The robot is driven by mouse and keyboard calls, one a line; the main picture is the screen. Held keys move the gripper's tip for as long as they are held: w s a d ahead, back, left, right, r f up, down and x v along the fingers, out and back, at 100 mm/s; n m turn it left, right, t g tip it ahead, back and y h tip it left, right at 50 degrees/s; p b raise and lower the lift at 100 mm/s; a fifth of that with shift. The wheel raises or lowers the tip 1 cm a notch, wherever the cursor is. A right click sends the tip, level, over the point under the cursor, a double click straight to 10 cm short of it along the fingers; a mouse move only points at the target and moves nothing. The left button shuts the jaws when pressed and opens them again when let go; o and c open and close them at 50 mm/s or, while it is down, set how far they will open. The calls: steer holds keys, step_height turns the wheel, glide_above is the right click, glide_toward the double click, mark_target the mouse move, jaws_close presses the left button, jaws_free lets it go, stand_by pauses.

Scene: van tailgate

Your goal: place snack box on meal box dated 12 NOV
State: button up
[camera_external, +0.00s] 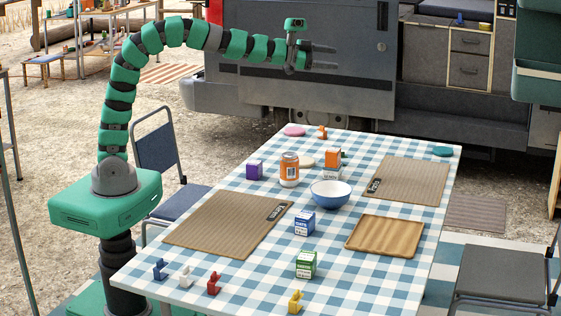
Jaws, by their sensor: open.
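My gripper (328,57) is open and empty, held high above the far end of the table, its two fingers pointing right. Several small boxes stand on the checked table. A blue and white box (304,223) is near the middle, and a green and white box (306,264) is at the front. An orange box (333,157) stands farther back above a pale, partly hidden item, and a purple box (254,170) is at the left. The print is too small to read, so I cannot tell which is the snack box or which is dated 12 NOV.
A jar (289,170) and a blue-white bowl (331,194) stand mid-table. Brown mats lie left (215,225) and right (415,180); a wooden tray (384,236) is at the right. Small coloured holders, including a red one (214,283), line the front. Chairs flank the table (370,290).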

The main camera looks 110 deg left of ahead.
steer(key=s+d+r+n, duration=0.1)
steer(key=s+d+r, duration=0.1)
steer(key=d+r, duration=0.65)
steer(key=s+d+r+h, duration=0.2)
steer(key=s+d+r, duration=0.2)
steer(key=d, duration=0.4)
steer(key=s+d+r+h, duration=0.2)
steer(key=s+d+r, duration=0.2)
steer(key=s+d, duration=0.3)
steer(key=s+d+r+m+h, duration=0.1)
steer(key=s+d+r, duration=0.4)
steer(key=d, duration=0.6)
steer(key=shift+s+d+h, duration=0.2)
steer(key=shift+s+h, duration=0.3)
steer(key=shift+h, duration=0.2)
steer(key=shift+r, duration=0.15)
steer(key=shift+r+p, duration=0.3)
steer(key=shift+p, duration=0.05)
